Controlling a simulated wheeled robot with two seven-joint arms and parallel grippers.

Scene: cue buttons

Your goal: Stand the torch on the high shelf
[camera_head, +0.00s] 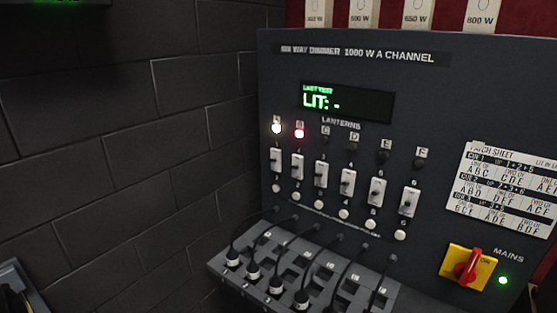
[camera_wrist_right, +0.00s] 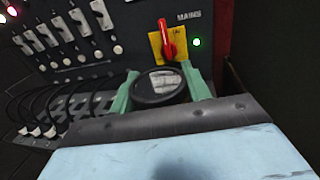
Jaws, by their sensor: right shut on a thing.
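My right gripper (camera_wrist_right: 160,84) shows in the right wrist view, its two green fingers shut on a round black-rimmed thing with a pale, glassy face. I take this to be the torch (camera_wrist_right: 158,98); its face is turned towards the wrist camera and the rest of it is hidden. It is held in front of the dimmer panel, below the mains switch in that view. My left gripper is in neither view. I cannot make out the high shelf in either view.
A dark dimmer panel (camera_head: 440,100) carries a display (camera_head: 347,102) reading "LIT: -", several sliders, a patch sheet (camera_head: 505,188) and a red-and-yellow mains switch (camera_head: 467,267). One white and one red lamp glow. Cables plug into a ledge (camera_head: 385,295). A dark brick wall (camera_head: 130,130) stands left.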

